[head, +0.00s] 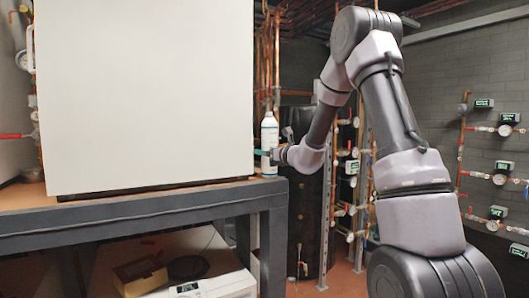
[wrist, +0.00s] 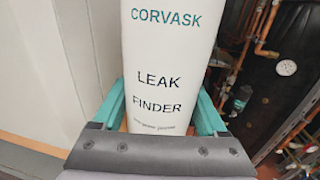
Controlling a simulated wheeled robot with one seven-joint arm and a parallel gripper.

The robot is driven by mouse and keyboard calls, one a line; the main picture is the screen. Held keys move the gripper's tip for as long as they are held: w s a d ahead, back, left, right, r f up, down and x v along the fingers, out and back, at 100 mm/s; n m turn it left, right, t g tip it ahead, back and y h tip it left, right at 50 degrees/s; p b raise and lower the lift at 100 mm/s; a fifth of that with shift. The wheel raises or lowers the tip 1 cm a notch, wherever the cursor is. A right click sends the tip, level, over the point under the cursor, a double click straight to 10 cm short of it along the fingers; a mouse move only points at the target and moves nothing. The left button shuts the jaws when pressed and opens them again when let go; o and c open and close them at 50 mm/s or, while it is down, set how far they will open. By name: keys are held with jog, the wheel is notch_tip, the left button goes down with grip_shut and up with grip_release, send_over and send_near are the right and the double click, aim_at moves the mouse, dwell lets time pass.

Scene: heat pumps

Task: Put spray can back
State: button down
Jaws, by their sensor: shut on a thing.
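The spray can (head: 269,133) is white and upright, at the right end of the bench beside the large white cabinet. In the wrist view the can (wrist: 165,60) fills the middle and reads "CORVASK LEAK FINDER". My gripper (head: 262,153) reaches it from the right. Its teal fingers (wrist: 165,115) lie on both sides of the can, shut on it. The can's base is at the level of the bench top (head: 224,186); I cannot tell whether it touches the surface.
The white cabinet (head: 145,95) takes up most of the bench and stands close to the can's left. A lower shelf holds a cardboard box (head: 139,275) and a white device (head: 215,284). Copper pipes with gauges (head: 345,165) stand behind my arm.

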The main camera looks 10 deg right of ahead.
grip_release()
